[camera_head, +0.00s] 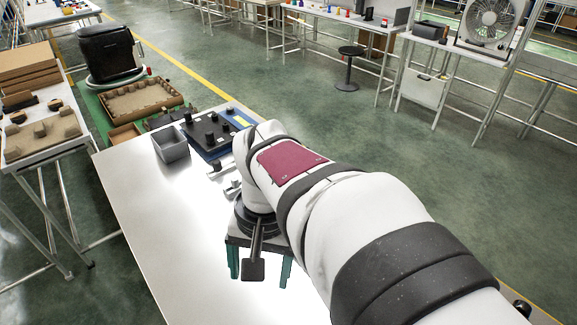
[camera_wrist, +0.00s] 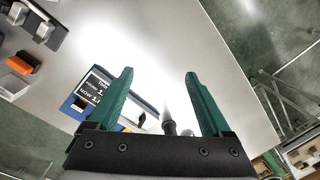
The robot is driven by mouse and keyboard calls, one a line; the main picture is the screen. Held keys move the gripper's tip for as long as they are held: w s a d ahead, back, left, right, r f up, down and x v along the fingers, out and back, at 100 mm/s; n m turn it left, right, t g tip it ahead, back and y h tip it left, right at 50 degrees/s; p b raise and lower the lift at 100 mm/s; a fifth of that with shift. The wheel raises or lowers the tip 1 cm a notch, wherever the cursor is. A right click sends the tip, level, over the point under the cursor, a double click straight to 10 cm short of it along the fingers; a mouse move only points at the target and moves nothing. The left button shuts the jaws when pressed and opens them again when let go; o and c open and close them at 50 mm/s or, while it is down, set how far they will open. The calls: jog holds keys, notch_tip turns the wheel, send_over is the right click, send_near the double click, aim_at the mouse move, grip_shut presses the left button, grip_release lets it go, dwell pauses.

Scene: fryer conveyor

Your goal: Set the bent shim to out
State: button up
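My gripper (camera_head: 259,282) is above the white table (camera_head: 150,220), with its two green fingers apart. In the wrist view, my gripper (camera_wrist: 158,72) is open, with nothing held between its fingertips. A dark-blue board (camera_head: 207,132) with several black knobs lies at the far end of the table. In the wrist view, a blue panel (camera_wrist: 72,108) with a black label, partly reading "NOW", shows behind the left finger. A dark knob-like piece with a pale rod (camera_wrist: 169,126) shows low between the fingers. I cannot make out a bent shim in either view.
A grey open bin (camera_head: 170,144) stands left of the board. Small pale pieces (camera_head: 232,188) lie beside my arm. The near left part of the table is clear. A side table with cardboard trays (camera_head: 42,137) stands left, across a gap.

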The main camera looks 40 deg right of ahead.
jog(key=w+d+f+m, duration=0.1)
jog(key=d+m, duration=0.2)
jog(key=d, duration=0.8)
jog(key=w+d+f+m, duration=0.1)
jog(key=d+f+m, duration=0.1)
jog(key=d, duration=0.8)
jog(key=s+d+f+m+h, duration=0.1)
jog(key=s+d+f+m, duration=0.15)
jog(key=d, duration=0.35)
jog(key=s+d+f+m, duration=0.1)
jog(key=s+d, duration=0.2)
jog(key=d, duration=0.3)
notch_tip(320, 180, down, 16)
jog(key=shift+s+r, duration=0.1)
jog(key=shift+r, duration=0.1)
grip_shut()
